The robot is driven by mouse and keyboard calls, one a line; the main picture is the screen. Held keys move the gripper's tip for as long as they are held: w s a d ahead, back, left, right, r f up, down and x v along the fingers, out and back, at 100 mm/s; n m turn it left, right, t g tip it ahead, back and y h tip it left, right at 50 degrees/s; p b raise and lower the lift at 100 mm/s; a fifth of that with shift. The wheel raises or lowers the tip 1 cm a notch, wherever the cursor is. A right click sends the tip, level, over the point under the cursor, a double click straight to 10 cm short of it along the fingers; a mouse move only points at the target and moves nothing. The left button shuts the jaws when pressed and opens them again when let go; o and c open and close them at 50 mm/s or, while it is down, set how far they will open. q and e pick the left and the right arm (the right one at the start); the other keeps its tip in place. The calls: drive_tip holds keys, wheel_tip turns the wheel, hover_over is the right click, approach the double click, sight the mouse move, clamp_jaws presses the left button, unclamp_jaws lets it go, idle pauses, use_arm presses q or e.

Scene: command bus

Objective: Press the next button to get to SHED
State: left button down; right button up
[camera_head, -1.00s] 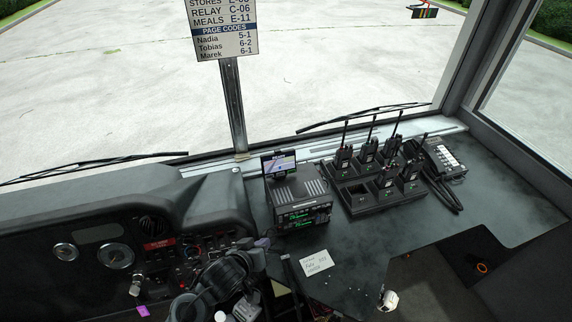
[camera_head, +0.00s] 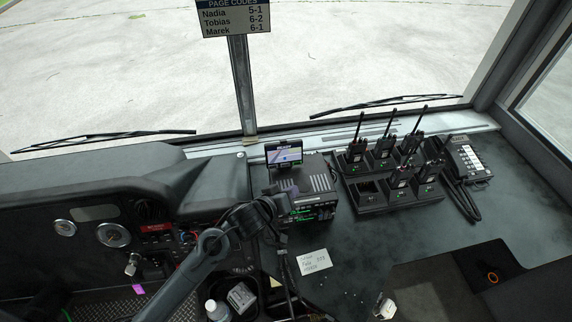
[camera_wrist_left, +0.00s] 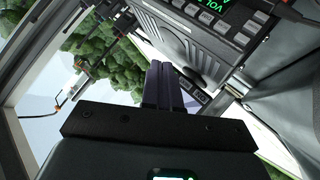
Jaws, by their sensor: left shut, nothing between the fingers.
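The dark radio unit (camera_head: 328,193) with green displays stands on the dash, right of centre. It shows large and tilted in the left wrist view (camera_wrist_left: 185,40), with a green "VOL" display (camera_wrist_left: 216,6) and a row of grey buttons (camera_wrist_left: 250,27). My left gripper (camera_head: 284,203) is shut and empty at the unit's front left, covering part of its face. In the left wrist view its purple fingers (camera_wrist_left: 160,72) are together, close to small dark buttons (camera_wrist_left: 197,97). I cannot tell whether they touch. Button labels are too small to read. My right gripper is not in view.
A small map screen (camera_head: 284,154) stands above the radio unit. A charger rack (camera_head: 372,206) with several handheld radios and a phone (camera_head: 467,160) stand to the right. A handwritten note (camera_head: 314,262) lies in front. A page-code sign (camera_head: 233,17) hangs above. A white bottle (camera_head: 216,311) stands below my arm.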

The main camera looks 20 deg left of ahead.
sight(285, 165)
use_arm(q)
drive_tip(key=shift+w+a+f+b, duration=0.3)
drive_tip(key=shift+w+a+b, duration=0.25)
drive_tip(key=shift+w, duration=0.2)
drive_tip(key=w, duration=0.1)
drive_tip(key=w+a+b, duration=0.1)
drive_tip(key=w+a+f+b, duration=0.1)
drive_tip(key=w, duration=0.1)
drive_tip(key=shift+a, duration=0.2)
drive_tip(key=shift+w+a+f, duration=0.25)
drive_tip(key=shift+w+a, duration=0.3)
drive_tip(key=shift+w, duration=0.3)
idle(0.5)
drive_tip(key=shift+w+a, duration=0.1)
drive_tip(key=shift+w, duration=0.1)
idle(0.4)
